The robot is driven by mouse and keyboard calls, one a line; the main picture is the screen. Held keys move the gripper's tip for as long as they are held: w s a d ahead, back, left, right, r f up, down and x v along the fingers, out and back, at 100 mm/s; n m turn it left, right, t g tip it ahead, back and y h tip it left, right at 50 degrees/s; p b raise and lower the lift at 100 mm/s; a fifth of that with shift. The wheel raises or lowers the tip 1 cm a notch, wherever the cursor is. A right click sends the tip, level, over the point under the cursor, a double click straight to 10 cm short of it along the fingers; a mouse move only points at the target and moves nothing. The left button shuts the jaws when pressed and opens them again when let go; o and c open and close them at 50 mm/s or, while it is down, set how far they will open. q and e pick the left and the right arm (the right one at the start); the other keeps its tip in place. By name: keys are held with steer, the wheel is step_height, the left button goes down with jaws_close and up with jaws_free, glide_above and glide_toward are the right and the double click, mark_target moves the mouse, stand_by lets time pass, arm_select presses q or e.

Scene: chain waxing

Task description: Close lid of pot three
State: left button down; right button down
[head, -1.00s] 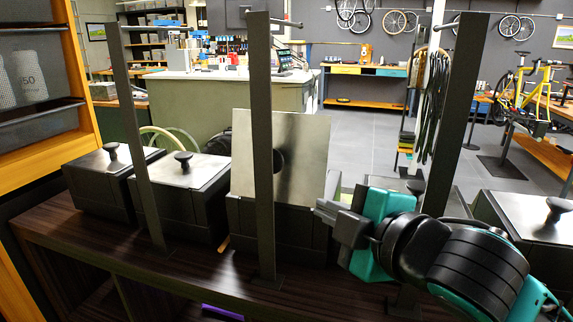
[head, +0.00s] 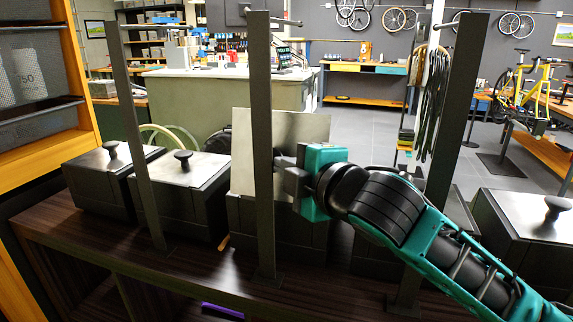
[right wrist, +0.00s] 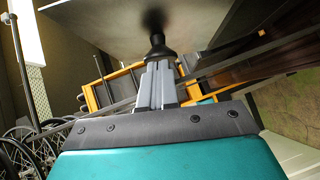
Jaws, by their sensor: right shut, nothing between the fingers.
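The middle pot (head: 300,235), a dark box, has its square metal lid (head: 315,128) raised nearly upright. A dark post hides part of the lid. My right gripper (head: 281,163) is in front of the lid's face, at its black knob, which it hides in the head view. In the right wrist view, the shut fingers (right wrist: 158,75) point at the knob (right wrist: 157,46) on the lid (right wrist: 105,18). The tips are at or very close to the knob; I cannot tell if they touch. Nothing is held. My left gripper is not in view.
Closed pots with black knobs stand on the dark wooden shelf (head: 195,265), two at left (head: 185,205) and one at far right (head: 540,245). Another is mostly behind my right arm. Upright posts (head: 262,150), (head: 460,130) stand along the shelf front, close to my arm.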

steer(key=shift+w+a, duration=0.15)
steer(key=shift+w, duration=0.1)
